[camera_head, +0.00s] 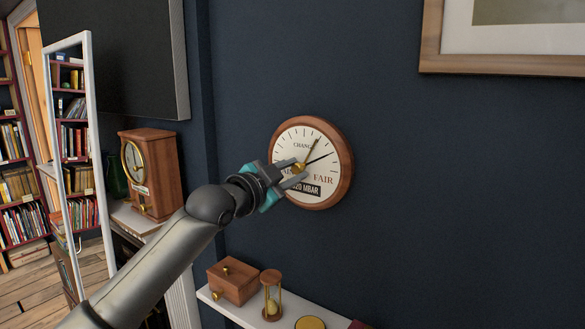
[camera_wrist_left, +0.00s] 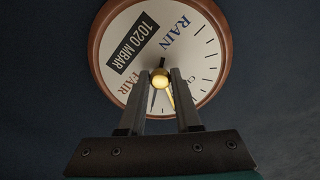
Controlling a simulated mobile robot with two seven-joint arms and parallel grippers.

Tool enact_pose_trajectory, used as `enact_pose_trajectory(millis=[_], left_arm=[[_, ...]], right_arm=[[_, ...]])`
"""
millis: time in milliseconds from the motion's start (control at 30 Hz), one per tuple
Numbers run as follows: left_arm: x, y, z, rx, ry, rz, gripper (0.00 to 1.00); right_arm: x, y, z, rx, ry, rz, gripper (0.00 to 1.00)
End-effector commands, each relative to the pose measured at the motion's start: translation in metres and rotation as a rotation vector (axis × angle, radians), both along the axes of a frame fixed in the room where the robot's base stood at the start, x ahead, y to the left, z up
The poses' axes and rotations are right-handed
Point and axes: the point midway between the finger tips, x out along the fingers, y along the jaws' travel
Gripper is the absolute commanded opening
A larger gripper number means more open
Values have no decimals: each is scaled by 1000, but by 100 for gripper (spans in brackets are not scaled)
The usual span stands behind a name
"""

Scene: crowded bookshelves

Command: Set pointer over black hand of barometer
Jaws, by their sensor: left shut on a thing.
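The round barometer (camera_head: 343,178) hangs on the dark blue wall, with a wooden rim and a white dial. It also shows in the left wrist view (camera_wrist_left: 217,45), turned nearly upside down. My left gripper (camera_head: 297,170) is at the dial's centre, its fingers shut on the small brass knob (camera_wrist_left: 160,77). The gold pointer (camera_head: 314,148) points up and right. The black hand (camera_head: 318,159) points more to the right, above FAIR. The two are clearly apart at their tips. My fingers hide part of the lower left dial. My right gripper is not in view.
A white shelf (camera_head: 238,311) below the barometer holds a small wooden box (camera_head: 233,281) and an hourglass (camera_head: 271,295). A wooden clock (camera_head: 155,172) stands at the left. A framed picture (camera_head: 500,64) hangs at the upper right. The wall right of the barometer is clear.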

Motion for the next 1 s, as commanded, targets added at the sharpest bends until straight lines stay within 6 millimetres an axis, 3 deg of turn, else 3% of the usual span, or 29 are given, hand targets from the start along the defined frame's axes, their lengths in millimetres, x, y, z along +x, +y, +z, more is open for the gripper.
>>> enact_pose_trajectory(millis=[500,1000], left_arm=[[0,1,1,356,-233,0,0],[0,0,0,477,-316,-1,0]], right_arm=[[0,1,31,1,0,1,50],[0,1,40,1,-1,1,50]])
